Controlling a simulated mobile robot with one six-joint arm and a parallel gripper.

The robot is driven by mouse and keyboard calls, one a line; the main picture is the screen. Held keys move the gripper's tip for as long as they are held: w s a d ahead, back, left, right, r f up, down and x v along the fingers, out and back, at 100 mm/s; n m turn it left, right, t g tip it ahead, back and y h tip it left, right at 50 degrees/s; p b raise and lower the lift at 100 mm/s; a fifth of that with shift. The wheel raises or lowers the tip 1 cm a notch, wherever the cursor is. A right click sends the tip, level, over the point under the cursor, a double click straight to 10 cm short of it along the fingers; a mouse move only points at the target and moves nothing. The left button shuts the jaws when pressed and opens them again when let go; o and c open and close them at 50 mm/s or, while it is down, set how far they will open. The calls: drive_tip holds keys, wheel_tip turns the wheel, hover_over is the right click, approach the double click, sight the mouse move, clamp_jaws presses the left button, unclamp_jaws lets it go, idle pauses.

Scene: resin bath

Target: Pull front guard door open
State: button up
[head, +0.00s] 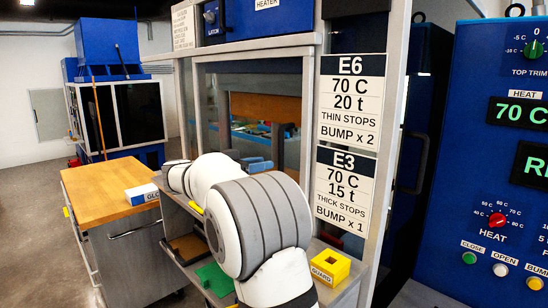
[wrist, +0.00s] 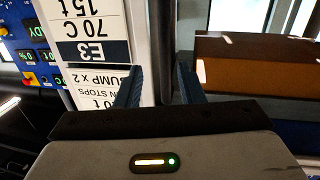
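The front guard door (head: 307,115) is a grey-framed clear panel on the machine in the middle of the head view, left of the E6 and E3 labels; it appears shut. I cannot tell whether the fingers touch anything. My white and grey arm hides the lower part of the door in the head view.
A wooden-topped cart (head: 100,195) stands at left. A yellow GUARD block (head: 329,267) and a green pad (head: 214,279) lie on the shelf below my arm. A blue control panel (head: 490,200) is at right. Floor at far left is clear.

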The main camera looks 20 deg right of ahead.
sight(280, 157)
drive_tip(key=shift+w+d+r+m, duration=0.3)
drive_tip(key=shift+w+d+r, duration=0.1)
drive_tip(key=d, duration=0.2)
drive_tip(key=d+p, duration=0.1)
drive_tip(key=d, duration=0.1)
drive_tip(key=w+d+p, duration=0.1)
drive_tip(key=d, duration=0.1)
drive_tip(key=shift+d+f, duration=0.1)
drive_tip(key=shift+d, duration=0.25)
drive_tip(key=shift+c, duration=0.4)
clamp_jaws()
drive_tip(key=shift+a+f, duration=0.1)
drive_tip(key=shift+f, duration=0.05)
